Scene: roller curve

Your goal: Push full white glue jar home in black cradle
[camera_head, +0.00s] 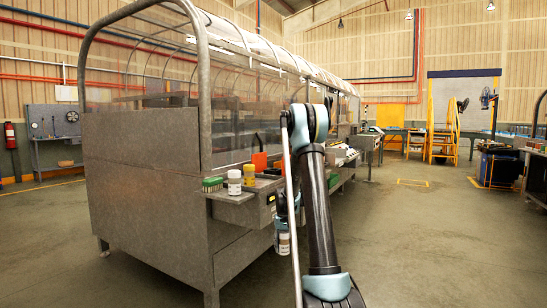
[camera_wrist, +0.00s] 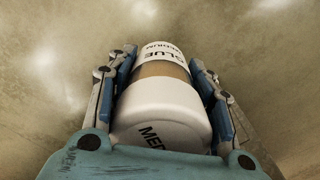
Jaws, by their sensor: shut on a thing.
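My gripper (camera_wrist: 160,85) is shut on a white-lidded glue jar (camera_wrist: 162,105), with blue-padded fingers on both sides of it. The jar has a tan band and a white label reading "GLUE MEDIUM"; its lid faces the wrist camera. In the head view the held jar (camera_head: 284,244) hangs low beside the machine's shelf, partly behind my arm, apart from the shelf. Only floor shows behind the jar in the wrist view. I cannot pick out the black cradle for certain; a dark low piece (camera_head: 269,176) lies on the shelf, partly hidden by my arm.
The grey shelf (camera_head: 235,197) holds a white-capped jar (camera_head: 234,183), a yellow-capped jar (camera_head: 249,176), a green-topped block (camera_head: 212,184) and an orange piece (camera_head: 260,161). The large metal machine (camera_head: 140,180) stands left. Floor to the right (camera_head: 430,240) is clear.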

